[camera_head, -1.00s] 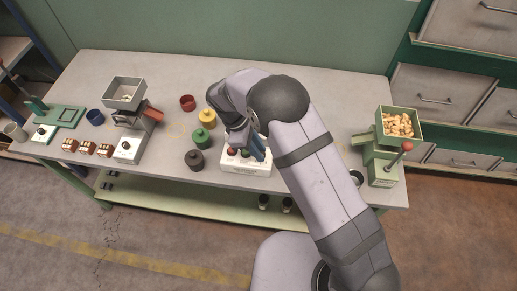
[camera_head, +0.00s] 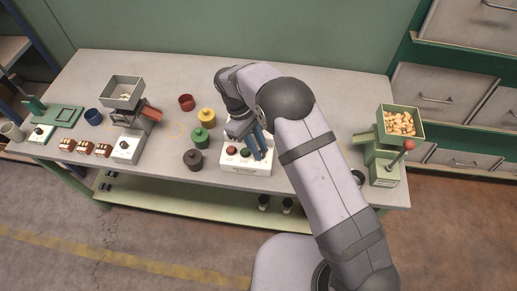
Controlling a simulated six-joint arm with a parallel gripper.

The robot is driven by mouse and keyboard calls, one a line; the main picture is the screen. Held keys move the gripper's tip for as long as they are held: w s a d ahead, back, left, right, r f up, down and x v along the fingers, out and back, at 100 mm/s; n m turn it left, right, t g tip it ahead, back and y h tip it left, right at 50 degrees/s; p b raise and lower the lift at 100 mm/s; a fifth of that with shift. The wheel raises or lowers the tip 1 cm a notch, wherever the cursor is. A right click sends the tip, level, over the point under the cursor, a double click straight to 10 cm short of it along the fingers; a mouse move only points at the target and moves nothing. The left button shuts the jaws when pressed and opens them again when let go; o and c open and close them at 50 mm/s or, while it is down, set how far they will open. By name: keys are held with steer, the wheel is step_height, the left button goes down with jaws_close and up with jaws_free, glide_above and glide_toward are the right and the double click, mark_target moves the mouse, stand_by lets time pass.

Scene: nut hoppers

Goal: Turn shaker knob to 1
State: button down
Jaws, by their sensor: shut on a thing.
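A white control box (camera_head: 236,168) stands at the front middle of the bench. It has a red round control (camera_head: 231,151) and a green one (camera_head: 245,153) on its top. My gripper (camera_head: 260,154) points down over the right part of this box, right of the green control. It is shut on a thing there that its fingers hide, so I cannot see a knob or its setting. Another white box with a black knob (camera_head: 126,146) stands in front of the grey hopper (camera_head: 122,93) at left; its marks are too small to read.
Yellow (camera_head: 207,117), green (camera_head: 200,138) and dark (camera_head: 193,160) lidded pots stand left of the control box, with a red cup (camera_head: 186,102) behind. A green nut hopper (camera_head: 400,123) with a red-knobbed lever (camera_head: 408,145) stands at right. The back right bench is clear.

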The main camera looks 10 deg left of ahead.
steer(key=shift+w+d+m+g+y, duration=0.15)
steer(key=shift+m+g+y, duration=0.3)
steer(key=shift+m, duration=1.15)
steer(key=c, duration=1.6)
jaws_free()
steer(key=shift+r+b, duration=0.1)
steer(key=shift+b, duration=0.25)
steer(key=shift+w+a+r+b, duration=0.3)
steer(key=shift+r+b, duration=0.05)
steer(key=shift+r, duration=0.2)
steer(key=b+v, duration=0.1)
steer(key=v, duration=0.5)
steer(key=shift+d, duration=0.1)
